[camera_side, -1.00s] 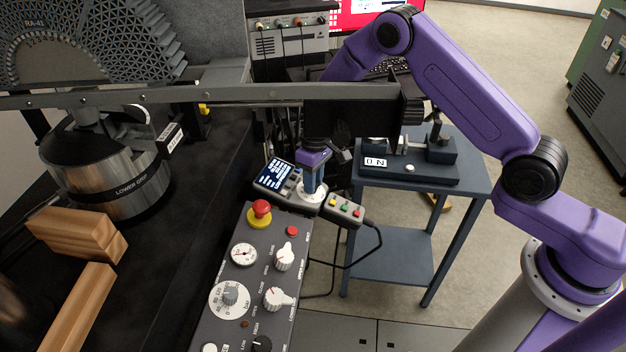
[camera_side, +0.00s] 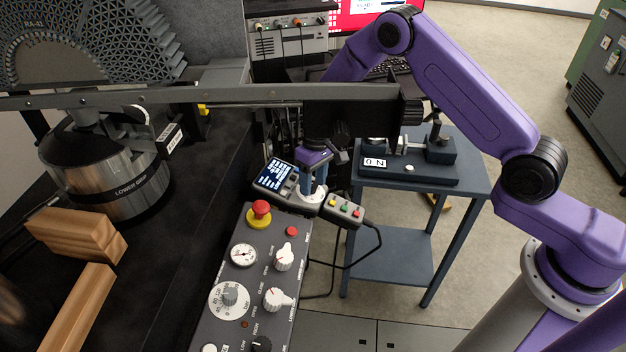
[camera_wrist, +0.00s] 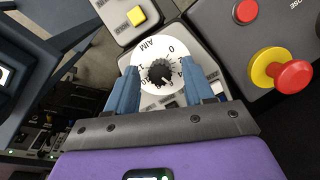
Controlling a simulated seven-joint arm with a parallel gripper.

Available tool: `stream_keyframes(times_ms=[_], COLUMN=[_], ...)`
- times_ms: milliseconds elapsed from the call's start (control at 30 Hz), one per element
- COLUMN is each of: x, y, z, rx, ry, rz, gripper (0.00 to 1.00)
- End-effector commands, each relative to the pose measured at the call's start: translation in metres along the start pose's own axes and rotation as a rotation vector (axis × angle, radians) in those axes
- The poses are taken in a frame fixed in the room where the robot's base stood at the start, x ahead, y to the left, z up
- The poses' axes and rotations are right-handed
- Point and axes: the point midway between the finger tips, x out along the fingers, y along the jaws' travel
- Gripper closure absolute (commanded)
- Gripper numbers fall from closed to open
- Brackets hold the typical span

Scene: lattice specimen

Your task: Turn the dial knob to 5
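The dial knob (camera_wrist: 160,73) is dark and ribbed, at the middle of a round white scale plate (camera_wrist: 150,48) with numbers and the letters "AIM" in the wrist view. Which number it points to is too small to read. My gripper (camera_wrist: 160,69) has two blue fingers, one on each side of the knob. White plate shows between the fingers and the knob, so it looks open. In the side view, my gripper (camera_side: 312,182) points down over the white dial base (camera_side: 309,196), hiding the knob there.
A handheld unit with a lit screen (camera_side: 274,174) and a small button box (camera_side: 343,209) adjoin the dial. A grey panel (camera_side: 262,275) with knobs and a red mushroom button (camera_side: 260,208) stands in front. A blue cart (camera_side: 400,252) is at the right.

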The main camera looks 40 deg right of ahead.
Motion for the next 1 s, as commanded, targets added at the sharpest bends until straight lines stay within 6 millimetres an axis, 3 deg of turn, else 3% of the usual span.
stream_keyframes(times_ms=[233,367,1000], x=[-0.001,-0.012,-0.140], y=[0.000,0.000,0.000], z=[0.000,-0.001,-0.001], rx=[-0.001,-0.001,0.000], ry=[0.001,0.003,0.006], rz=[0.000,0.000,0.000], gripper=[0.47,0.47,0.47])
